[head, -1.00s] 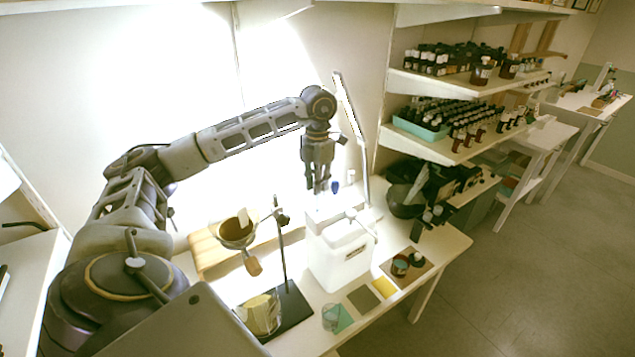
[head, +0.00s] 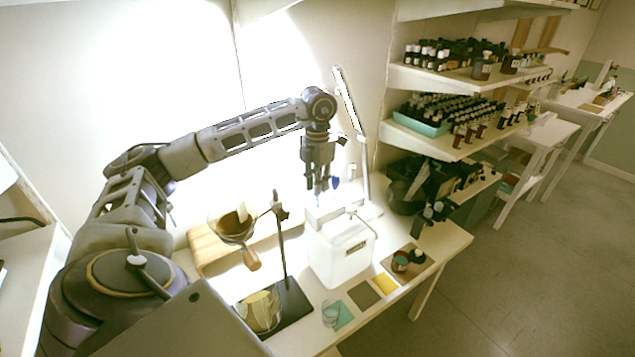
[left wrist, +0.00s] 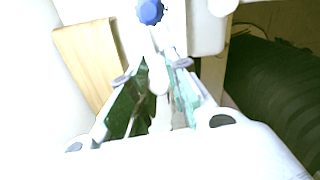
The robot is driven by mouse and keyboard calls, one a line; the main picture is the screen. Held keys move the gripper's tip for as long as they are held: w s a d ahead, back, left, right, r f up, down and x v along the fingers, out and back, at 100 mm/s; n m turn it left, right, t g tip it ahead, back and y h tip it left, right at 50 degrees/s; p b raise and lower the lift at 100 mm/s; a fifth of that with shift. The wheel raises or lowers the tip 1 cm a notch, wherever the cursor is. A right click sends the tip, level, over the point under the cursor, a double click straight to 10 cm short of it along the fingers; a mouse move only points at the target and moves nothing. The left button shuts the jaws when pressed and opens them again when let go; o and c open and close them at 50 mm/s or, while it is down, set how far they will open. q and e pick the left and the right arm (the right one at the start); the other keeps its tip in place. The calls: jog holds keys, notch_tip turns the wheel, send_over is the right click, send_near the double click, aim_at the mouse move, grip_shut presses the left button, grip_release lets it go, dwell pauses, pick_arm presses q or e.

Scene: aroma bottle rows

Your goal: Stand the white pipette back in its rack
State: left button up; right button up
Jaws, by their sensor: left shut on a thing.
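My left gripper (head: 319,188) points down over the bench, above and behind the white labelled box (head: 342,254). In the left wrist view the gripper (left wrist: 153,70) is shut on a slim white piece (left wrist: 159,78), which looks like the white pipette. Its far part runs up between the fingertips and is washed out by glare. A blue knob (left wrist: 150,12) shows just beyond the fingertips; in the head view a blue piece (head: 336,183) is beside the gripper. I cannot make out the rack clearly against the bright bench. My right gripper is not in view.
A funnel (head: 236,226) on a dark stand (head: 283,250) is left of the box, with a glass beaker (head: 262,312) below. Shelves of bottles rise at right.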

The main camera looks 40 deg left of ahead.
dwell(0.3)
pick_arm(q)
jog(key=o, duration=0.7)
jog(key=shift+r, duration=0.15)
jog(key=shift+r+p, duration=1.3)
jog(key=shift+r, duration=0.35)
jog(key=shift+r+p, duration=0.5)
jog(key=shift+r, duration=0.2)
jog(key=shift+r, duration=0.1)
jog(key=shift+r+p, duration=0.4)
jog(key=shift+r, duration=0.05)
jog(key=shift+r+p, duration=1.45)
jog(key=shift+r, duration=0.5)
